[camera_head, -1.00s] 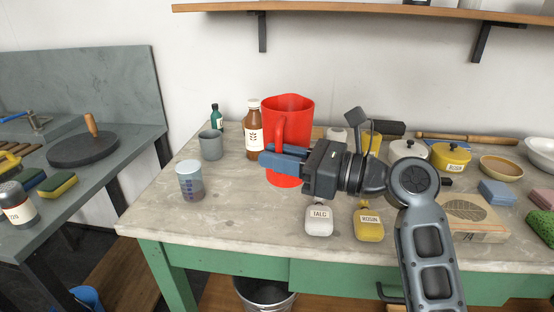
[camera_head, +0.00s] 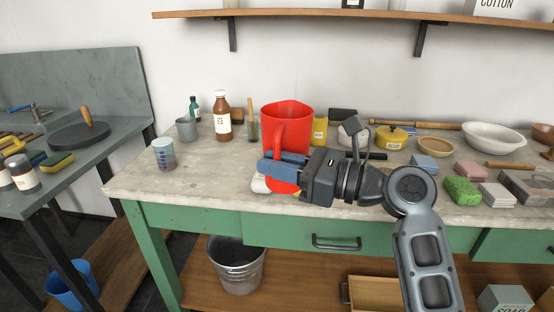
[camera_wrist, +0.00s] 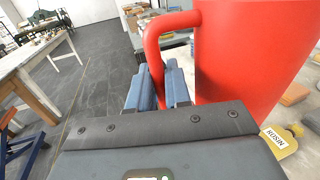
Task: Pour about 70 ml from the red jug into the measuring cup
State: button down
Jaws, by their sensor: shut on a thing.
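The red jug (camera_head: 286,120) is upright in the head view, over the front part of the bench. My gripper (camera_head: 277,168) is shut on the jug's handle, low on its near side. In the wrist view the red jug (camera_wrist: 250,60) fills the right side, and its handle passes down between the blue fingers of my gripper (camera_wrist: 160,88). The measuring cup (camera_head: 164,155), clear with blue marks, stands upright near the bench's left end, left of the jug and apart from it. It seems to hold some bluish-grey liquid. The jug's contents are hidden.
A grey cup (camera_head: 187,130), a green bottle (camera_head: 195,110) and a brown bottle (camera_head: 222,118) stand behind the measuring cup. A white container (camera_head: 259,184) is partly hidden below the jug. The bench top between measuring cup and jug is clear. A metal bucket (camera_head: 237,266) stands below.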

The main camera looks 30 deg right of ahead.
jog(key=shift+w+a+f, duration=0.15)
jog(key=shift+f, duration=0.65)
jog(key=s+f+m+t+h, duration=0.2)
jog(key=f+h, duration=0.3)
jog(key=f, duration=0.6)
jog(key=s+f+m+t+h, duration=0.1)
jog(key=f+m+h, duration=0.4)
jog(key=f, duration=0.7)
jog(key=shift+s+a+f+m+t+h, duration=0.15)
jog(key=shift+s+f+m+t+h, duration=0.15)
jog(key=shift+s+t+h, duration=0.15)
